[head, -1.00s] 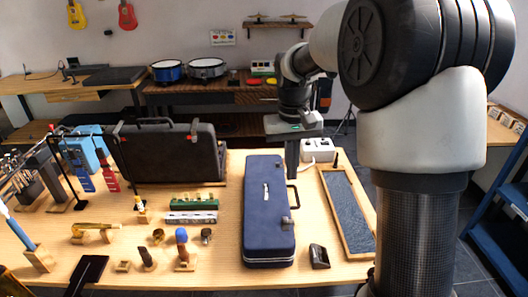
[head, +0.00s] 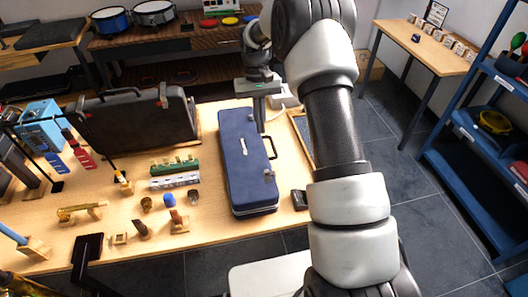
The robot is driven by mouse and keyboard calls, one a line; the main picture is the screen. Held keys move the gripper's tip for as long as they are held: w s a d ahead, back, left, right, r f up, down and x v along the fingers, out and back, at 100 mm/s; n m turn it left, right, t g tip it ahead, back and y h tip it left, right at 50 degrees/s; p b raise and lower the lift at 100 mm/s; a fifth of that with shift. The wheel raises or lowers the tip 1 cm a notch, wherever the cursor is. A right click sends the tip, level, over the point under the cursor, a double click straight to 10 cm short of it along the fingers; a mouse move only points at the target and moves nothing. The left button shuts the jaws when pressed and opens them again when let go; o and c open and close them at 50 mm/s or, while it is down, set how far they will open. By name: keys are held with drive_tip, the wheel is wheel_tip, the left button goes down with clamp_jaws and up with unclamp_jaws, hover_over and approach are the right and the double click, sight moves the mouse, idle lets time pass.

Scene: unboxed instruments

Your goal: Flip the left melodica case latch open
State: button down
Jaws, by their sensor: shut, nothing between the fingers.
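The long dark blue melodica case (head: 243,178) lies closed on the wooden table, with its black handle (head: 271,147) on the right side. A silver latch (head: 269,174) shows on that side toward the near end. The other latch is not clear, with my gripper around the far end of that side. My gripper (head: 261,126) points down at the case's far right edge, beyond the handle. Its narrow fingers are together and hold nothing. I cannot tell whether they touch the case.
A black open case (head: 135,125) stands at the case's left. Green (head: 175,165) and white (head: 175,182) harmonica-like pieces and small wooden stands lie left of it. A small black object (head: 299,200) and a framed grey mat (head: 301,130) lie to the right.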

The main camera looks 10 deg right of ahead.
approach(265, 168)
drive_tip(key=f, duration=0.1)
drive_tip(key=w+f, duration=0.1)
drive_tip(key=f, duration=0.1)
drive_tip(key=w+f, duration=0.1)
drive_tip(key=f, duration=0.1)
drive_tip(key=shift+p, duration=0.3)
drive_tip(key=s, duration=0.3)
drive_tip(key=shift+f+p, duration=0.2)
drive_tip(key=shift+p, duration=0.2)
drive_tip(key=shift+s+f, duration=0.1)
drive_tip(key=shift+s, duration=0.45)
drive_tip(key=shift+s, duration=0.1)
